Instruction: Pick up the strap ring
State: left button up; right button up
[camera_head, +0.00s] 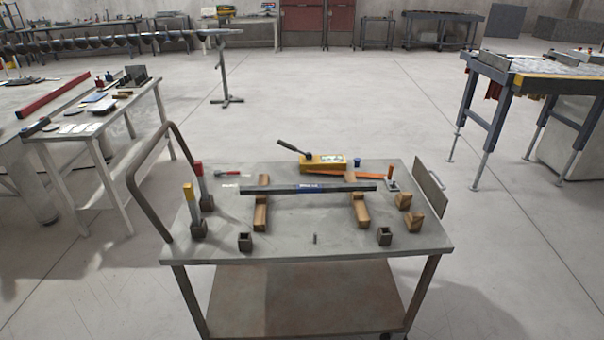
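I cannot make out a strap ring for certain at this size. The grey cart top (290,245) holds several small items. A small blue item (357,162) stands near its back edge, too small to tell what it is. A short grey pin-like piece (315,239) stands near the front edge. A small red-ended tool (228,173) lies at the back left. Neither of my grippers is in view.
A dark bar (340,187) lies across two wooden blocks. Behind it are a yellow block with a black lever (325,161) and an orange tool (355,176). Two dark square cups (245,242) (384,236) stand near the front. A handle (133,185) rises at left.

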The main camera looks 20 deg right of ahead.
aim_at(388, 179)
jog(key=l+u, duration=0.25)
jog(key=u, duration=0.25)
jog(key=i+l+u, duration=0.1)
jog(key=l+u, duration=0.2)
jog(key=u, duration=0.15)
jog(key=l+u, duration=0.3)
jog(key=u, duration=0.2)
jog(key=k+l+u, duration=0.1)
jog(key=u, duration=0.35)
jog(key=l, duration=0.1)
